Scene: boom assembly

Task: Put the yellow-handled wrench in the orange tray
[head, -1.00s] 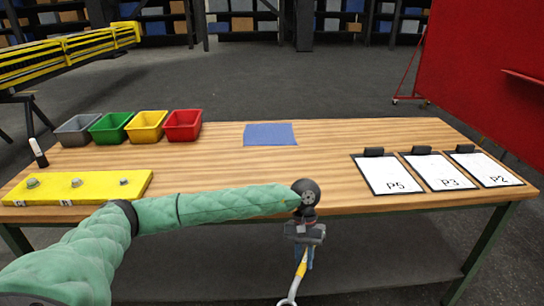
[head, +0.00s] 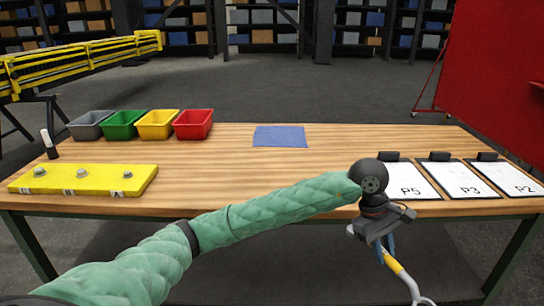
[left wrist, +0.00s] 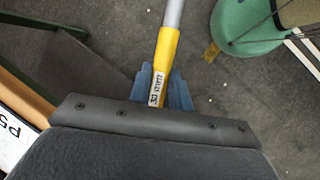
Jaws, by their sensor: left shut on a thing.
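The yellow-handled wrench (head: 394,264) has a grey metal head end and hangs tilted off the table's front edge in the head view. My left gripper (head: 387,245) is shut on its yellow handle, in front of the table near the right-hand clipboards. In the left wrist view the blue fingers (left wrist: 162,88) clasp the handle (left wrist: 167,50) at a white label, and the grey shaft runs out of the top. No clearly orange tray shows; the nearest in colour is a yellow-orange bin (head: 157,124) at the table's back left. My right gripper is not in view.
Grey (head: 90,125), green (head: 124,124) and red bins (head: 194,124) flank the yellow-orange one. A yellow block with bolts (head: 85,181) lies front left. Clipboards P5 (head: 410,182), P3 (head: 458,180) and P2 (head: 510,179) lie right. A blue mat (head: 280,136) lies mid-back; the table's middle is clear.

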